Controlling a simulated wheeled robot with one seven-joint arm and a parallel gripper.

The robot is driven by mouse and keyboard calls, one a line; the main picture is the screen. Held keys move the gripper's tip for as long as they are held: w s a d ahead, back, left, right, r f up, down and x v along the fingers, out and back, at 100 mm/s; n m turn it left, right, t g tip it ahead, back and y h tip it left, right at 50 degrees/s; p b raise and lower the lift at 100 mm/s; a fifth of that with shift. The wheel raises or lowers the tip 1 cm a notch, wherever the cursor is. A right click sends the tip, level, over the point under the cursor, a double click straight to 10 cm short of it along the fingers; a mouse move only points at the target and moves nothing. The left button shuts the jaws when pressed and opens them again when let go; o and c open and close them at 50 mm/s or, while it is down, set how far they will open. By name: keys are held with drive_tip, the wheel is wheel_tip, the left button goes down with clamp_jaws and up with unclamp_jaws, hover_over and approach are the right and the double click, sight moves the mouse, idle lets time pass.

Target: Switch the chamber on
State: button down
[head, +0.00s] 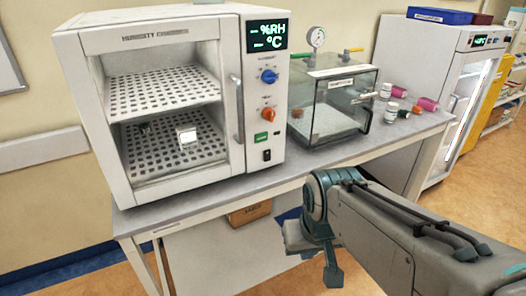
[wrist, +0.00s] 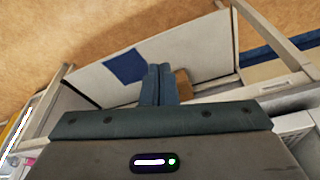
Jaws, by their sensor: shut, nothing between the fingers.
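The white humidity chamber (head: 85,110) stands on the left part of the bench. Its display (head: 267,35) is lit and reads dashes beside %RH and °C. Below the display are a blue knob (head: 269,76), an orange knob (head: 267,114), a green patch (head: 261,138) and a small black switch (head: 267,155). The switch's position is too small to tell. The clear-fronted door has a vertical handle (head: 238,110) and looks closed. My gripper (head: 333,274) is in front of the bench, below and right of the panel, touching nothing. In the wrist view its fingers (wrist: 158,84) are together and empty.
A clear box with a gauge (head: 335,105) stands right of the chamber, with several small bottles (head: 402,105) beyond it. A glass-doored cabinet (head: 445,95) stands farther right. The bench edge (head: 200,206) lies between my gripper and the panel. A cardboard box (head: 250,213) is underneath.

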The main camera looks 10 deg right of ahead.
sight(268, 160)
drive_tip(key=w+d+f+n+t+y+b, duration=0.2)
drive_tip(key=w+n+t, duration=0.4)
drive_tip(key=w+n, duration=0.5)
drive_tip(key=w+d+f+n+t+y+b, duration=0.2)
drive_tip(key=w+n+t+y+b, duration=0.1)
drive_tip(key=w+n+t, duration=0.4)
drive_tip(key=shift+w+n+b, duration=0.55)
drive_tip(key=shift+w+n, duration=1.35)
drive_tip(key=shift+w, duration=0.65)
drive_tip(key=shift+w+f, duration=0.1)
drive_tip(key=p+x, duration=0.2)
drive_tip(key=x, duration=1.1)
drive_tip(key=shift+w+a, duration=0.1)
drive_tip(key=shift+w, duration=0.25)
